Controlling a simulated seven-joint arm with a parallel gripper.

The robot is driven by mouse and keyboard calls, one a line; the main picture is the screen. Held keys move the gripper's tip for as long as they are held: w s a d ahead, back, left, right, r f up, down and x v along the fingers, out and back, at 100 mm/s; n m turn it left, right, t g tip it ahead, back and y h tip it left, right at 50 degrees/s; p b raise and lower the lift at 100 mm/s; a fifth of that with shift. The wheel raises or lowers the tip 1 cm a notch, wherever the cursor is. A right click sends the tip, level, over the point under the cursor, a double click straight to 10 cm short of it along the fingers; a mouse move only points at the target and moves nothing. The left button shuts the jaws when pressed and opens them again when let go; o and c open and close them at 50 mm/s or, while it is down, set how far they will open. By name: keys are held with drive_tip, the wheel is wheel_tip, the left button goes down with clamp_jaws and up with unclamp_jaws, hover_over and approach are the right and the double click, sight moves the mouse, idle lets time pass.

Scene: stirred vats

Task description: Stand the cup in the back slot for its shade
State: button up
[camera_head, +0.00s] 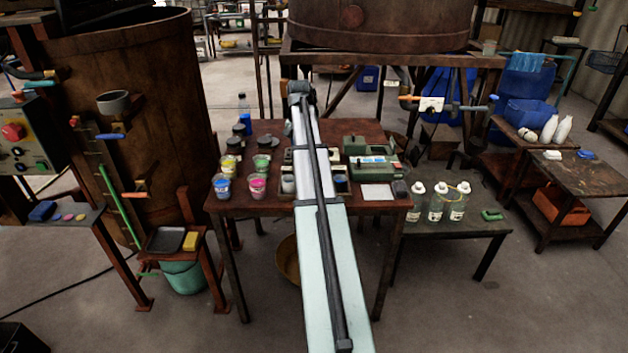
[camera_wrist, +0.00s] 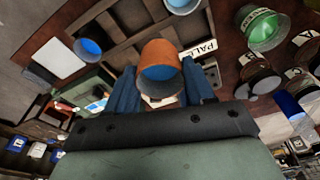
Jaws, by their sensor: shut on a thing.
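My gripper (camera_wrist: 161,78) is shut on a cup (camera_wrist: 162,54) with an orange outside and blue inside; a blue finger lies on each side. The wrist view looks at it from close by, with the slotted rack (camera_wrist: 118,38) behind it. A label reading PALE (camera_wrist: 198,48) is on the rack just right of the cup. Two other cups with blue inside, one at the left (camera_wrist: 88,49) and one at the top (camera_wrist: 182,4), sit at the rack. In the head view, my arm covers the gripper, the held cup and most of the rack. I cannot tell the cup's height above the slots.
Dark jars (camera_wrist: 260,76) stand near the rack. A green instrument (camera_head: 374,169) and a white pad (camera_head: 377,192) lie to the right.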

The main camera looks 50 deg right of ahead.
drive_tip(key=d+m, duration=0.1)
drive_tip(key=d, duration=0.4)
drive_tip(key=f, duration=1)
drive_tip(key=shift+w+d+f, duration=0.1)
drive_tip(key=shift+w+f, duration=0.15)
drive_tip(key=shift+f, duration=0.1)
drive_tip(key=o, duration=1.2)
drive_tip(key=shift+c, duration=0.2)
wheel_tip(320, 180, up, 12)
drive_tip(key=a, duration=0.1)
drive_tip(key=shift+s+a, duration=0.35)
